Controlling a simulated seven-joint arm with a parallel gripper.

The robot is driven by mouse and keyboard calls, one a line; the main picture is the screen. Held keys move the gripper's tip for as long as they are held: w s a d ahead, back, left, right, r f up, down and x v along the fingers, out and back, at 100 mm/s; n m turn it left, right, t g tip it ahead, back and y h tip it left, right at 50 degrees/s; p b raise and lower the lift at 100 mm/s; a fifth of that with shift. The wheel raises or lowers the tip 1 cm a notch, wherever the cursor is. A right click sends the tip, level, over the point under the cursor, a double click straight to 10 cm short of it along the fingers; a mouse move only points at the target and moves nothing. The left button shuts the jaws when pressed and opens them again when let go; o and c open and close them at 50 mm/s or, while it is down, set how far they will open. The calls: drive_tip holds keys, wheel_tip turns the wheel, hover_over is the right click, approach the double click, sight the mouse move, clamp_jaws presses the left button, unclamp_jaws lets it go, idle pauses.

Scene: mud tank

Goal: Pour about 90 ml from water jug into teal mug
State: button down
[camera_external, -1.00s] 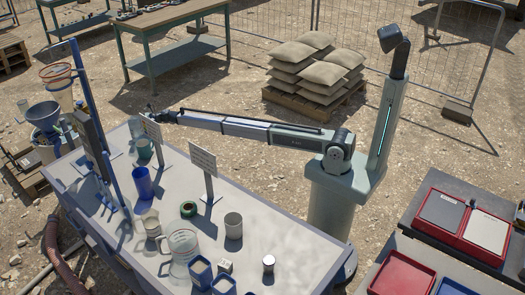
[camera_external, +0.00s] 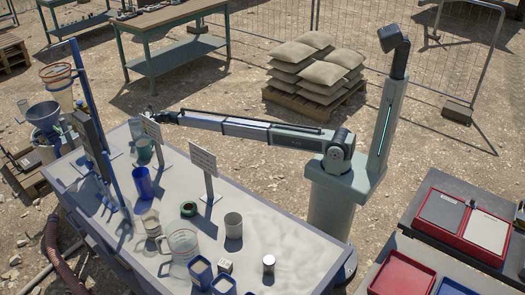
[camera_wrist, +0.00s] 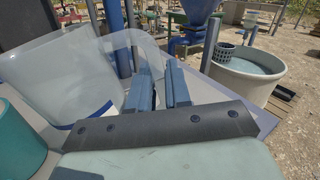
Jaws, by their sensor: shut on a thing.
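The water jug (camera_wrist: 60,75) is clear and fills the upper left of the wrist view, looking tilted. My gripper (camera_wrist: 160,70) is shut on its handle, which shows between and behind the blue-grey fingers. The water level inside is hard to make out. The teal mug (camera_wrist: 18,140) is at the lower left of the wrist view, partly cut off, close to the jug. In the external view my gripper (camera_external: 150,116) is at the table's far left end, partly behind a sign. The teal mug (camera_external: 143,147) stands just below it there. The held jug is hard to make out in that view.
Two signs stand on the table, one near my gripper (camera_external: 151,128) and one further right (camera_external: 203,162). A blue cup (camera_external: 142,183), a clear pitcher (camera_external: 181,245) and a grey cup (camera_external: 233,225) stand nearer. A blue post (camera_external: 92,110) rises along the left edge.

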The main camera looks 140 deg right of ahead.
sight(133, 118)
drive_tip(key=a+r+n, duration=0.2)
drive_tip(key=n, duration=0.1)
drive_tip(key=shift+w+r+t, duration=0.1)
drive_tip(key=shift+w+t, duration=0.2)
drive_tip(key=shift+w, duration=0.05)
drive_tip(key=shift+w+a+r+n+t, duration=0.2)
drive_tip(key=shift+a+n, duration=0.25)
drive_tip(key=shift+n, duration=0.15)
drive_tip(key=shift+w+a+r+n+t, duration=0.1)
drive_tip(key=shift+w+a+r+n, duration=0.1)
drive_tip(key=shift+a+n, duration=0.35)
drive_tip(key=shift+w+a+r+n, duration=0.15)
drive_tip(key=shift+r+n, duration=0.15)
drive_tip(key=shift+n, duration=0.25)
drive_tip(key=shift+s+a+r+n, duration=0.15)
drive_tip(key=shift+r+n, duration=0.1)
drive_tip(key=shift+n, duration=0.25)
drive_tip(key=shift+w+a+r+n+t+y, duration=0.15)
drive_tip(key=shift+r+n, duration=0.35)
drive_tip(key=shift+w+a+r+n+t+y, duration=0.1)
drive_tip(key=shift+a+r+n+t+y, duration=0.05)
drive_tip(key=shift+r+n, duration=0.35)
drive_tip(key=shift+w+a+r+n+t+y, duration=0.2)
drive_tip(key=shift+a+r+n, duration=0.35)
drive_tip(key=shift+r+n, duration=0.4)
drive_tip(key=shift+w+a+r+n+t+y, duration=0.1)
drive_tip(key=shift+w+a+r+n+t, duration=0.15)
drive_tip(key=shift+a+r+n, duration=0.65)
